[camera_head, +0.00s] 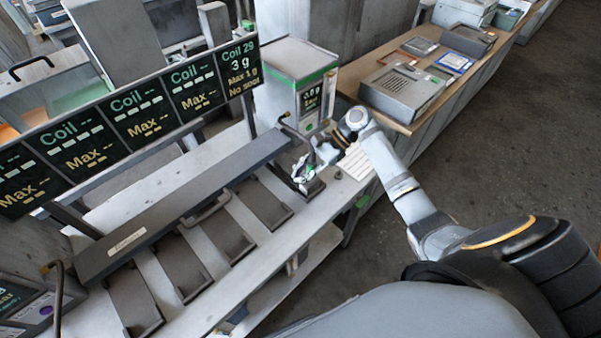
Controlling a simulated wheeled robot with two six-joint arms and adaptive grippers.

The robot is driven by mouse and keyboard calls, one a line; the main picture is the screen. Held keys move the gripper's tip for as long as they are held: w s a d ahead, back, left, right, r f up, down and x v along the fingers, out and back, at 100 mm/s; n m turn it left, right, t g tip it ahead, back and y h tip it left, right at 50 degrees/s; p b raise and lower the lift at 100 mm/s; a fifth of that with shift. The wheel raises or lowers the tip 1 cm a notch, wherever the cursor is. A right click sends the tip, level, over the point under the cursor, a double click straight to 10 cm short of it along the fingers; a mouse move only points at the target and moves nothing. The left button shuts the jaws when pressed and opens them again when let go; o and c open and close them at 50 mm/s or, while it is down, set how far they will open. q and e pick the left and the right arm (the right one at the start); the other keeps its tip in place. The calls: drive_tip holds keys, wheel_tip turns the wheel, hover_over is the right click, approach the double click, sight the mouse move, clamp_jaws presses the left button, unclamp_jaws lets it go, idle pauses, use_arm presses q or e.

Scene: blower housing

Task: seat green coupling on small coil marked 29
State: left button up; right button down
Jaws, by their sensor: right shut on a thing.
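My right gripper (304,172) is at the right end of the bench, over the rightmost dark plate (313,190). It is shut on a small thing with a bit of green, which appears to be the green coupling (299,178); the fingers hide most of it. A dark hose end curves down just beside the gripper. The small coil cannot be made out under the gripper, so I cannot tell whether coupling and coil touch. The display panel (241,72) above reads Coil 29, 3 g, Max 1 g, No seal. My left gripper is not in view.
A long dark bar (180,205) runs along the bench behind several dark plates. A white and green instrument box (297,80) stands behind the gripper. A white labelled card (355,161) lies to its right. A wooden-topped table (377,110) carries a grey device (402,90).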

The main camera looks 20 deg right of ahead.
drive_tip(key=shift+f+b, duration=0.3)
drive_tip(key=shift+f, duration=0.65)
drive_tip(key=c, duration=1.1)
unclamp_jaws()
drive_tip(key=v, duration=1.2)
